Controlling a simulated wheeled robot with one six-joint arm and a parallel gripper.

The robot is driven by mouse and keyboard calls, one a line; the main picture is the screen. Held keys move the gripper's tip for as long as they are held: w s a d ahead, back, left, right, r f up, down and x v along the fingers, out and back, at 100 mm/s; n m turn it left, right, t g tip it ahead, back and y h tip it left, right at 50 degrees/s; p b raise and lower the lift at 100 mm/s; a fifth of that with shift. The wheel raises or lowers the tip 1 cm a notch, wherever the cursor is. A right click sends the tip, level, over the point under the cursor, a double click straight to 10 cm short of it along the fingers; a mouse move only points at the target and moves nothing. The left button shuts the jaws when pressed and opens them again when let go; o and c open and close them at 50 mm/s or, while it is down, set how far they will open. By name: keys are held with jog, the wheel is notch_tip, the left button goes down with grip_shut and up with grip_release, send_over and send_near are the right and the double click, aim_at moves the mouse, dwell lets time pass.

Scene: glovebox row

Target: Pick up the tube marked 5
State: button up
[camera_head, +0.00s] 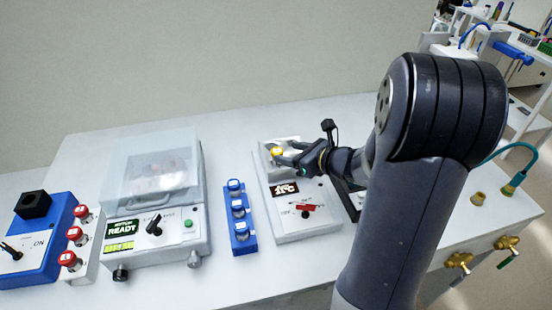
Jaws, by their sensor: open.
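A yellow-capped tube (277,152) sits at the back of a white heater-like device (281,217); any mark on its cap is too small to read. My gripper (284,154) is open right at this tube, its fingers reaching in from the right. I cannot tell whether the fingers touch the cap. Several blue-capped tubes (235,184) stand in a blue rack (244,243), and red-capped tubes (74,234) stand in a white rack (89,262) at the left. Their marks are not legible, so I cannot tell which tube is marked 5.
A machine with a clear lid (150,165) and a READY display stands left of the blue rack. A blue box with a black knob (34,205) is at the far left. Brass taps (459,261) line the bench's right front. The white bench (225,120) is clear at the back.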

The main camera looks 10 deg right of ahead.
aim_at(280, 153)
jog(key=shift+a+p+x, duration=0.2)
jog(key=shift+p+x, duration=0.25)
jog(key=shift+x, duration=2.2)
jog(key=shift+s+f, duration=0.1)
jog(key=shift+s, duration=0.15)
jog(key=shift+c, duration=0.3)
jog(key=c, duration=1.1)
jog(key=shift+o, duration=0.2)
